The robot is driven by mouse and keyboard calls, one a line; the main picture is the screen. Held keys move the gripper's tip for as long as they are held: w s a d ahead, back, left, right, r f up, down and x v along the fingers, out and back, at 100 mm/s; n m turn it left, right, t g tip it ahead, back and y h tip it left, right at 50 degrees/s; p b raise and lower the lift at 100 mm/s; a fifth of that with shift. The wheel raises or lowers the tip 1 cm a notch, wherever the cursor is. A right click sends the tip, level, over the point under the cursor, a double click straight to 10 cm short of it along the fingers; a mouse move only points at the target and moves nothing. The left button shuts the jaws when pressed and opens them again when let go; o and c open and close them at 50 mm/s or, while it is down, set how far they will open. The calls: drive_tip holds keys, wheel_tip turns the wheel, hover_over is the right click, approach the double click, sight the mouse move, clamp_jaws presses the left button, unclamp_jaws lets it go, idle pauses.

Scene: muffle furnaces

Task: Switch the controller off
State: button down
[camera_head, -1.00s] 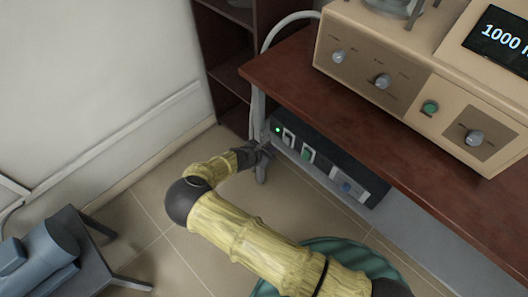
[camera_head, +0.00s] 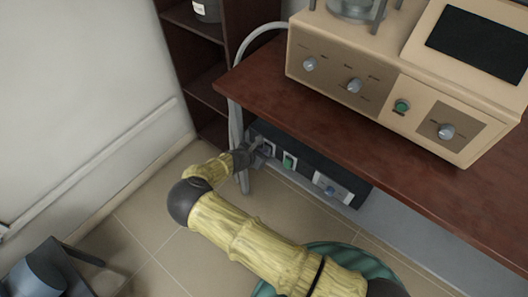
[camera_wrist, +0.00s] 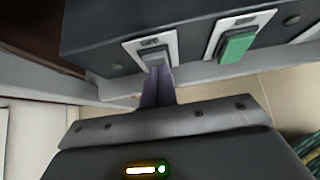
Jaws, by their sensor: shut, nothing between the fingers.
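The controller (camera_head: 312,163) is a long dark box mounted under the brown table. At its left end is a grey rocker switch (camera_wrist: 153,55) in a pale frame. A green rocker switch (camera_wrist: 235,46) sits to its right and also shows in the head view (camera_head: 289,162). A small dark round spot (camera_wrist: 117,66) left of the grey switch shows no light. My gripper (camera_head: 256,152) is shut and empty, its fingertips (camera_wrist: 159,74) at the lower edge of the grey switch. I cannot tell whether they press on it.
The brown table (camera_head: 262,92) overhangs the controller. A beige furnace (camera_head: 378,88) stands on it, with knobs, a green button and a black, blank display (camera_head: 476,46). A dark shelf (camera_head: 206,60) and a grey hose are at the left. A green ribbed bin (camera_head: 352,262) is below.

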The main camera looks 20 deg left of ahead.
drive_tip(key=shift+s+r+p, duration=0.1)
drive_tip(key=shift+r+p, duration=0.4)
drive_tip(key=shift+r, duration=0.3)
drive_tip(key=p+v, duration=0.1)
drive_tip(key=v, duration=1.2)
drive_tip(key=shift+d+r, duration=0.1)
drive_tip(key=shift+w, duration=0.2)
